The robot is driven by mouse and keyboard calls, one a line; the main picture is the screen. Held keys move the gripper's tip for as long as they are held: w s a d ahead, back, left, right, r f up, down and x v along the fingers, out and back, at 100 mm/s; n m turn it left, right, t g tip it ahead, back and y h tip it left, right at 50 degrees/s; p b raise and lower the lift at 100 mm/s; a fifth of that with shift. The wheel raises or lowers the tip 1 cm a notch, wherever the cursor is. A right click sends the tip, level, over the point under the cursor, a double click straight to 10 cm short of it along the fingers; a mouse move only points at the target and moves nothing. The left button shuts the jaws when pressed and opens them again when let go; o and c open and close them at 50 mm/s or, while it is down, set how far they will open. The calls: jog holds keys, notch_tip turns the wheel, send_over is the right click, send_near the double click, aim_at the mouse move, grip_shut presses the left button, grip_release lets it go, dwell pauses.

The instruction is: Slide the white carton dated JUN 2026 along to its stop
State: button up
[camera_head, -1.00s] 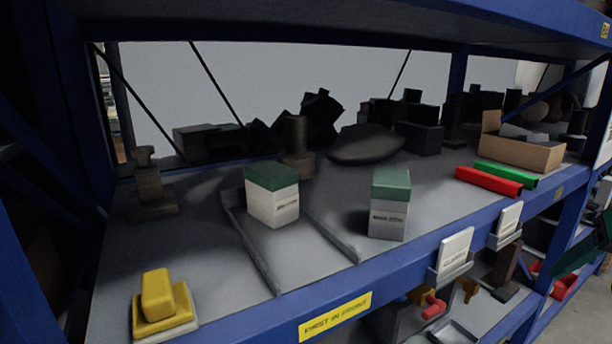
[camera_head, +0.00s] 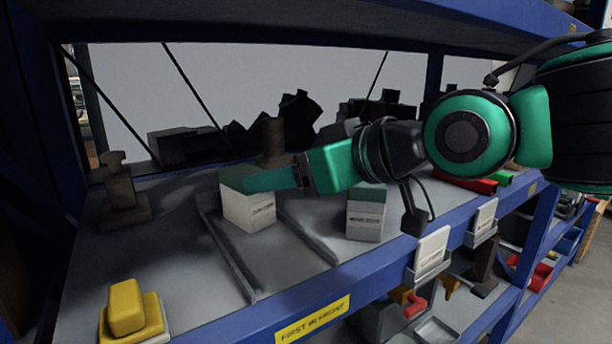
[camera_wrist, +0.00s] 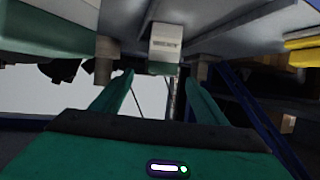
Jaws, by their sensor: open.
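A white carton with a green top (camera_head: 249,212) stands upright in the lane between two low rails on the shelf. A second such carton (camera_head: 365,222) stands right of the lane. Their printed dates are too small to read. My gripper (camera_head: 250,182) is open, reaching in from the right, its fingers overlapping the lane carton's top; I cannot tell if they touch. In the wrist view the lane carton (camera_wrist: 165,43) shows upside down ahead of my gripper (camera_wrist: 160,82), with its green top lying between the finger lines. The nearer carton (camera_wrist: 35,35) fills the upper left there.
A yellow block (camera_head: 128,310) sits at the front left. The left rail (camera_head: 228,255) and right rail (camera_head: 308,236) run front to back. A dark post (camera_head: 272,140) stands behind the lane carton. The blue shelf edge (camera_head: 370,289) bounds the front.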

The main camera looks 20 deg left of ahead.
aim_at(236, 181)
jog(key=x, duration=1.1)
jog(key=shift+s+d+f, duration=0.1)
jog(key=shift+s+f, duration=0.1)
jog(key=shift+f, duration=0.05)
jog(key=c, duration=1.4)
jog(key=shift+w+a, duration=0.15)
jog(key=shift+a, duration=0.45)
jog(key=shift+w+a, duration=0.15)
jog(key=shift+a, duration=0.4)
jog(key=shift+a+r, duration=0.1)
